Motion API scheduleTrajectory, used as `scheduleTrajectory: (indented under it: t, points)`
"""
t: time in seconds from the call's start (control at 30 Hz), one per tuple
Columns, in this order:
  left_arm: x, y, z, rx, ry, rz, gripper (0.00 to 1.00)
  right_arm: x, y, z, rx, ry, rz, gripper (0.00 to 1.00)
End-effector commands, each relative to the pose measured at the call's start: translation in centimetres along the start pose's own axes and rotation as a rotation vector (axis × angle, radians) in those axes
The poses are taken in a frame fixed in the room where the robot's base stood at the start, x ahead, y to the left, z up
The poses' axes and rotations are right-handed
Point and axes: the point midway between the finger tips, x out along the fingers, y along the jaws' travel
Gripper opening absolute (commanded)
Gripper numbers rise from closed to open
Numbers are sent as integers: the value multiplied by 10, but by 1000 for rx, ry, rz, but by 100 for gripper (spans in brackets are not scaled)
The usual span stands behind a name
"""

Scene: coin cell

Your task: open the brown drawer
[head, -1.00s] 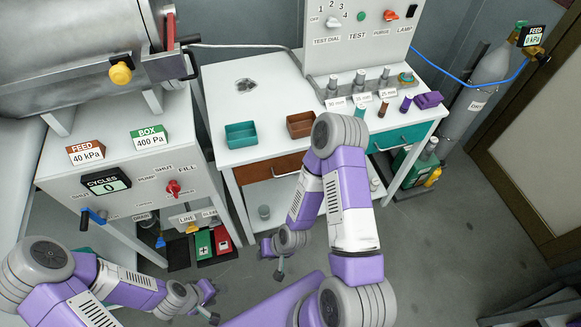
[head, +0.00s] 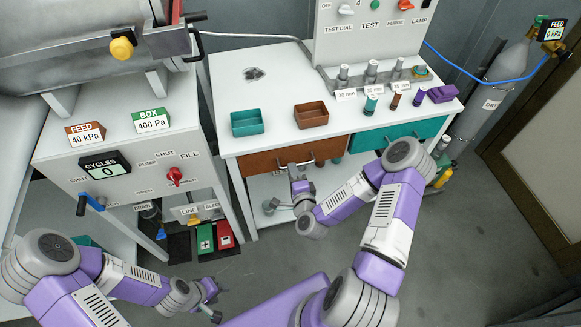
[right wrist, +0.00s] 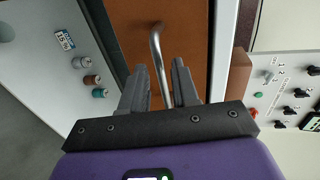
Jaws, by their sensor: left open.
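The brown drawer (head: 262,163) is in the white table's front, left of the teal drawer, and looks closed. It also fills the middle of the right wrist view (right wrist: 190,32). Its metal handle (right wrist: 157,48) runs between the fingers of my right gripper (right wrist: 160,82). These fingers stand apart on either side of the bar, with a gap visible. In the head view my right gripper (head: 296,170) is at the drawer front, partly hiding the handle. My left gripper (head: 213,300) is open and empty, low at the left, far from the drawer.
A teal tray (head: 247,123) and a brown tray (head: 311,115) sit on the tabletop above. The teal drawer (head: 399,136) is to the right. The white cabinet (head: 130,185) with the glove-box vessel stands at the left. Floor in front is open.

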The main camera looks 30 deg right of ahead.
Motion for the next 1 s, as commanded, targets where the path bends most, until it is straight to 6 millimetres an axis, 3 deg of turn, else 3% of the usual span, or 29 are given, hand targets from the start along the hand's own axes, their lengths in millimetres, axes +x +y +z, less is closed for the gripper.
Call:
scheduleTrajectory:
  t: [0.23,0.57,0.8,1.0]
  points:
    - [7,-3,0,0,0,0,43,32,1,0,-1,-1,0,30]
    - [8,-3,0,0,0,0,43,38,0,1,-2,-2,3,30]
    - [8,-3,0,0,0,0,43,38,1,1,-2,-2,3,0]
    - [8,-3,0,0,0,0,43,38,1,1,-2,-2,3,0]
